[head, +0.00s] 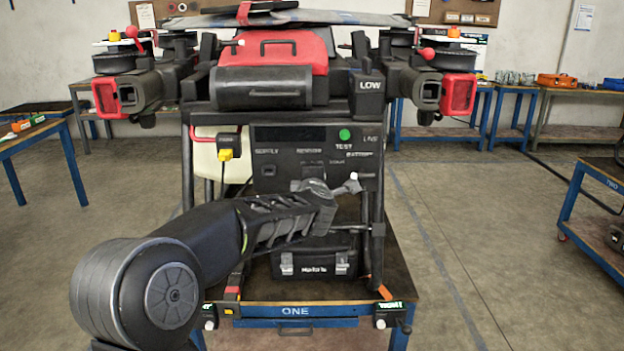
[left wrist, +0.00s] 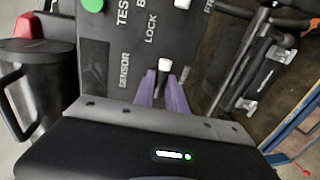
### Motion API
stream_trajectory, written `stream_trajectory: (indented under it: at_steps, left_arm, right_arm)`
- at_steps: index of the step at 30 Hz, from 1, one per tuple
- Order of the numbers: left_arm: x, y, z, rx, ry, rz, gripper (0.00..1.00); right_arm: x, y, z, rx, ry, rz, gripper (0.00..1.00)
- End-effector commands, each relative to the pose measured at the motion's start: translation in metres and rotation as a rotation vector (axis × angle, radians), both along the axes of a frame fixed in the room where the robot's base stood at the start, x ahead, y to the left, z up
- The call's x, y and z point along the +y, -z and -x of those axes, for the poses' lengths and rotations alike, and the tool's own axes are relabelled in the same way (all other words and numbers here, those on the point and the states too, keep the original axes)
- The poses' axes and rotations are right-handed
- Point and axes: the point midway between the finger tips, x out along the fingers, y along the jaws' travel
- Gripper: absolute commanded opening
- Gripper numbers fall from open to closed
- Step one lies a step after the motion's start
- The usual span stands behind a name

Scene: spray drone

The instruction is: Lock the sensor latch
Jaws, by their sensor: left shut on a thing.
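The drone's dark control panel (head: 275,180) faces me, with a SENSOR label and a green button (head: 344,134). A black lever with a white tip (left wrist: 165,65) stands out from the panel beside the SENSOR and LOCK labels. In the head view my left arm covers the panel's lower part. Whether the latch is locked cannot be told. My right gripper is in neither view.
The drone stands on a blue-framed table marked ONE (head: 295,311). A black case (head: 314,264) sits under the panel. Folded drone arms with red ends (head: 458,94) stick out on both sides above. The floor around is open.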

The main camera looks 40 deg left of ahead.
Motion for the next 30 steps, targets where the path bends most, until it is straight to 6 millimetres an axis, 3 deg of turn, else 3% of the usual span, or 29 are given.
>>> stream_trajectory:
  at_steps: [2, 3, 9, 20, 30]
  left_arm:
    - [0.0, 0.003, 0.0, 0.004, 0.0, 0.003, 0.0]
    - [0.0, 0.003, 0.0, 0.004, 0.0, 0.003, 0.19]
    - [0.0, 0.002, 0.0, 0.003, -0.001, 0.001, 0.36]
    - [-0.003, 0.0, 0.004, 0.001, 0.0, 0.001, 0.36]
    - [-0.032, -0.01, 0.042, 0.0, 0.002, 0.002, 0.36]
  right_arm:
    - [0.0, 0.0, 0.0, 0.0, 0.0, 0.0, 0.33]
    - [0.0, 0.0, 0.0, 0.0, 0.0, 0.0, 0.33]
    - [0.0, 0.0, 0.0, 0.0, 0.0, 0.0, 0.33]
    - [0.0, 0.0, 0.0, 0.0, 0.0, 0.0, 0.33]
    - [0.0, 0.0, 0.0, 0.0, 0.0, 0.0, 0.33]
